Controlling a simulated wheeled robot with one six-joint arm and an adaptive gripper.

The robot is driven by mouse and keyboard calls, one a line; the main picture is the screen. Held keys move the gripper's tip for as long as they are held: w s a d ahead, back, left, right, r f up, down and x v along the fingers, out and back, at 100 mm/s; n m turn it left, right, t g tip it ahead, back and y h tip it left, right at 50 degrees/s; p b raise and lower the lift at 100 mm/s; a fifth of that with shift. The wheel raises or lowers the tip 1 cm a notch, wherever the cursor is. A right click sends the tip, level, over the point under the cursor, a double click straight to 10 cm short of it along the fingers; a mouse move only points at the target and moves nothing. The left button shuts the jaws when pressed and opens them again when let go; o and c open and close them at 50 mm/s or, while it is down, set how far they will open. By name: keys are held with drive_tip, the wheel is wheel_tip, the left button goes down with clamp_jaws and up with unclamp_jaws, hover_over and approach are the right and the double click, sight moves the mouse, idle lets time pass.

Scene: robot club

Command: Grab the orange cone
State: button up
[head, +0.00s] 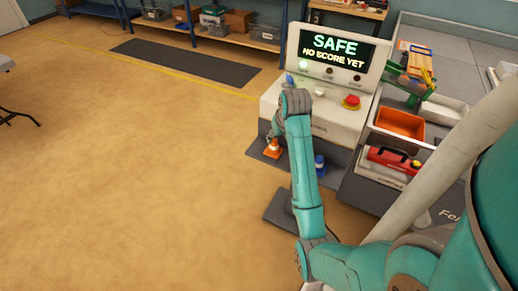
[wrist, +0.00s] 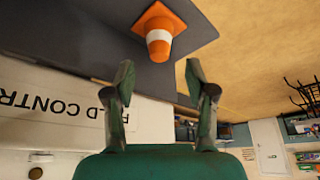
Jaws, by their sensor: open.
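The orange cone (head: 273,147) with a white band stands on a dark mat in front of the white control console, left of my arm in the head view. In the wrist view the orange cone (wrist: 159,32) is at the top centre, beyond the fingertips, and the picture is upside down. My gripper (wrist: 160,85) is open and empty, its two green fingers apart, with the cone ahead of the gap and not touching. In the head view my gripper is mostly hidden behind my own wrist.
A blue cone (head: 319,164) stands on the dark mat right of my arm. The console (head: 330,117) has a red button (head: 351,102) and a screen reading "SAFE". A cart with an orange bin (head: 400,123) stands at right. The floor (head: 120,160) at left is clear.

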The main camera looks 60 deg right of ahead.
sight(274, 141)
drive_tip(key=f, duration=0.1)
drive_tip(key=w+d+f, duration=0.1)
drive_tip(key=w+f, duration=0.1)
drive_tip(key=shift+d, duration=0.35)
drive_tip(key=shift+x, duration=3.05)
drive_tip(key=c, duration=0.9)
